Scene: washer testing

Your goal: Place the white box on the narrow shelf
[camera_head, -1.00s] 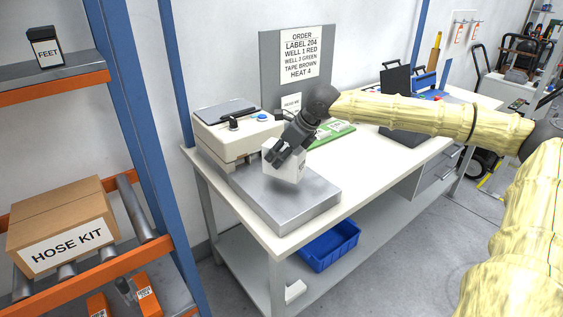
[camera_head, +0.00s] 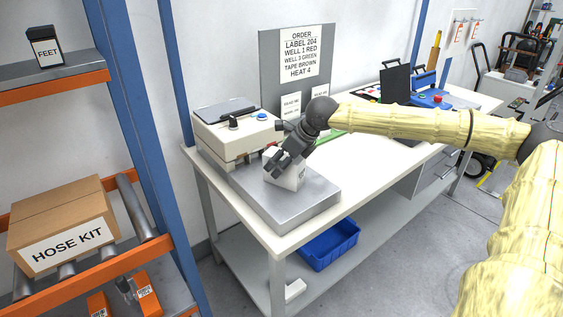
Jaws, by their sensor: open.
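The small white box (camera_head: 289,178) appears to rest on the grey metal slab (camera_head: 308,203) that juts out narrowly in front of the white machine (camera_head: 232,135) on the bench. My gripper (camera_head: 275,169) is open, its dark fingers at the upper left of the box and overlapping it in the picture. I cannot tell whether a finger still touches the box. Part of the box's top and left side is hidden behind the fingers.
The white bench (camera_head: 378,157) has clear room to the right of the slab. A sign board (camera_head: 268,70) stands behind it. A blue bin (camera_head: 330,245) sits on the lower shelf. At left, a rack (camera_head: 140,120) holds a HOSE KIT carton (camera_head: 62,225).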

